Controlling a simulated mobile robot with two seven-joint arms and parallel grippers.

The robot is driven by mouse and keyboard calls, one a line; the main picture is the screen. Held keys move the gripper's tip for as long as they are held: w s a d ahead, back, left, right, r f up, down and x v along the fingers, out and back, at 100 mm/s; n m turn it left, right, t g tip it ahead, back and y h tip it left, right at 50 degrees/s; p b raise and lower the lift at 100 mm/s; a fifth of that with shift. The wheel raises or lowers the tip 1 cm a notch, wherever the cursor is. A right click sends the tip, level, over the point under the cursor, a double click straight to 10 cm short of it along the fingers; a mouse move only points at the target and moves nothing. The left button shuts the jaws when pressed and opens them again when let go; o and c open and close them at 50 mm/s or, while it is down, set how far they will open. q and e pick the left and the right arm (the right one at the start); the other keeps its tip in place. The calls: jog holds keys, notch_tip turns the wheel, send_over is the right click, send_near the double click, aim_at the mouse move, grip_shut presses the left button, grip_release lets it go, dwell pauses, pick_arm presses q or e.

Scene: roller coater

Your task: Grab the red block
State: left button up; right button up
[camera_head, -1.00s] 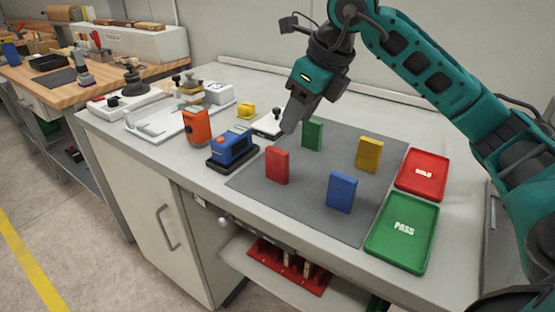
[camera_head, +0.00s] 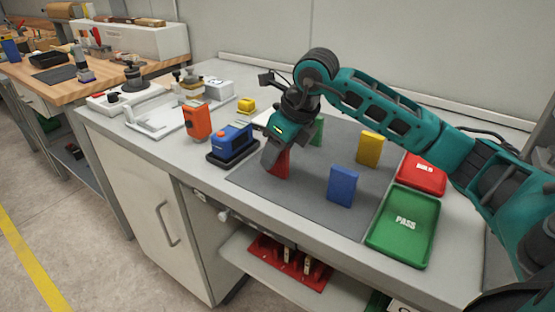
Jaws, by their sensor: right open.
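The red block (camera_head: 282,167) stands upright on the grey mat (camera_head: 310,209), near its left side. My right gripper (camera_head: 270,166) is open, pointing down at the red block, and covers its upper left part. I cannot tell whether the fingers are around the block or only in front of it. My left gripper is not in view.
On the mat also stand a blue block (camera_head: 342,187), a yellow block (camera_head: 370,149) and a green block (camera_head: 318,130) partly behind my gripper. A green PASS tray (camera_head: 432,214) and a red HOLD tray (camera_head: 436,183) lie right. A blue device (camera_head: 231,142) stands close left.

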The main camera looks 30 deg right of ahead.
jog(key=shift+c, duration=0.3)
grip_shut()
jog(key=shift+r, duration=0.15)
